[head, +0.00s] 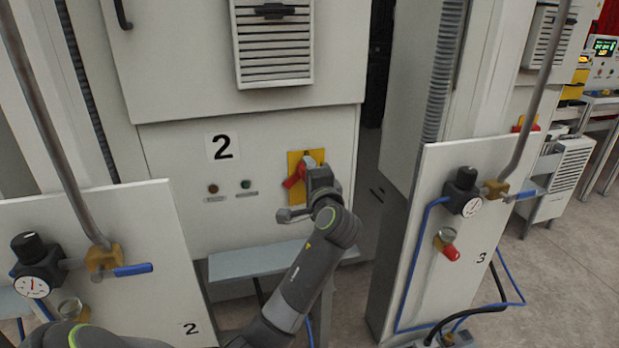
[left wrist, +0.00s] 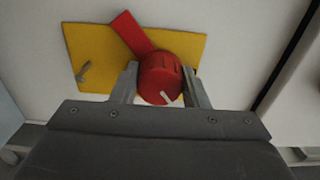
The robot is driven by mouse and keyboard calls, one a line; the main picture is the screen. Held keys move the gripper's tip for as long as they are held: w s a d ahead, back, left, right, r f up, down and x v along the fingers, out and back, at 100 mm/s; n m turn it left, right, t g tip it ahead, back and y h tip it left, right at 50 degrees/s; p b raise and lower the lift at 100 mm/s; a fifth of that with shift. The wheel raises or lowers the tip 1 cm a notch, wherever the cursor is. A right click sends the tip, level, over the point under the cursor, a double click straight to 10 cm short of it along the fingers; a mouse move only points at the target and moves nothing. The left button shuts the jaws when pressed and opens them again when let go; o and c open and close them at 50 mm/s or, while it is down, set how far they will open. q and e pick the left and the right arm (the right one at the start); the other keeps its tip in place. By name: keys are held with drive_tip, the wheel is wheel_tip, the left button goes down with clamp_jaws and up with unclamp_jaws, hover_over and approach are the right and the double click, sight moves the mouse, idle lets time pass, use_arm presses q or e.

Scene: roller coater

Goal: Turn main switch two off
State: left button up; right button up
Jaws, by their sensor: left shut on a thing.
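Main switch two is a red rotary knob with a red handle on a yellow plate (head: 294,158), on the grey cabinet panel right of the number 2. In the head view my left gripper (head: 314,178) is at the switch and covers part of it. In the left wrist view the red knob (left wrist: 161,78) sits between the two fingers of my left gripper (left wrist: 161,90), which is shut on it. The red handle points to the upper left, across the yellow plate (left wrist: 90,55). A white mark shows on the knob's lower edge. My right gripper is not in view.
A grey shelf (head: 255,261) juts out below the switch. A panel with a gauge and blue valve handle (head: 132,269) stands at the left. Another panel marked 3 (head: 440,270) stands at the right. Two small indicator buttons (head: 245,184) are left of the switch.

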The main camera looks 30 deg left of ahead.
use_arm(q)
drive_tip(key=n+b, duration=0.3)
drive_tip(key=n, duration=0.3)
drive_tip(key=shift+f, duration=0.15)
drive_tip(key=shift+n+b, duration=0.9)
drive_tip(key=shift+n, duration=1.1)
drive_tip(key=o, duration=1)
drive_tip(key=shift+w, duration=0.1)
